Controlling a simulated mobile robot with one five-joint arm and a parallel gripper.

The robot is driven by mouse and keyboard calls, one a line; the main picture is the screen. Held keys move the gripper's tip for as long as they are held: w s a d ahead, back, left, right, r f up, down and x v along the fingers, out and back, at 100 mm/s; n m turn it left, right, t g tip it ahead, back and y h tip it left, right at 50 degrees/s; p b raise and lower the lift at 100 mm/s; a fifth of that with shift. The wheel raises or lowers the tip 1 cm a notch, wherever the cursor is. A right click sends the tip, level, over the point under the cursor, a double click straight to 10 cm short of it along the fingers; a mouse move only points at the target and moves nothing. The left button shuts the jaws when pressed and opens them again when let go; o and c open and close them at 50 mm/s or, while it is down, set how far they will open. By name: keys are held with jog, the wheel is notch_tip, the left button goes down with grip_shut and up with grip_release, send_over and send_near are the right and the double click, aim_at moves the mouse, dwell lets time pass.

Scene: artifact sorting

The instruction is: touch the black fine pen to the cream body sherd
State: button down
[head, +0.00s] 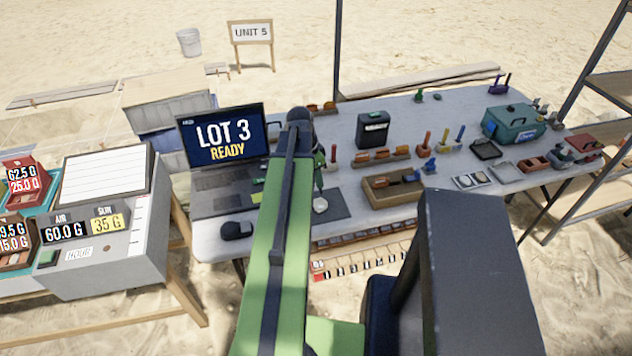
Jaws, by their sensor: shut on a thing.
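My green arm reaches away over the table. My gripper (319,168) shows only in part at the far end of the arm, pointing down over a dark mat (338,207). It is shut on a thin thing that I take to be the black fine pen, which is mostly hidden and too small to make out. A small pale piece, which looks like the cream body sherd (320,205), lies on the mat just below the gripper. I cannot tell whether the pen's tip touches it or stays above it.
A laptop (222,140) reading "LOT 3 READY" and a dark mouse (236,230) are left of the arm. To the right are a brown tray (392,192), a black box (373,130), a teal case (512,122) and several small tools. A striped scale (350,268) lies at the front.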

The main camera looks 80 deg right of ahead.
jog(key=shift+f+b, duration=2.9)
jog(key=shift+w, duration=0.15)
jog(key=shift+a+f+b, duration=0.1)
jog(key=shift+f+b, duration=0.55)
dwell(0.5)
notch_tip(320, 180, up, 8)
jog(key=p, duration=0.8)
dwell(0.5)
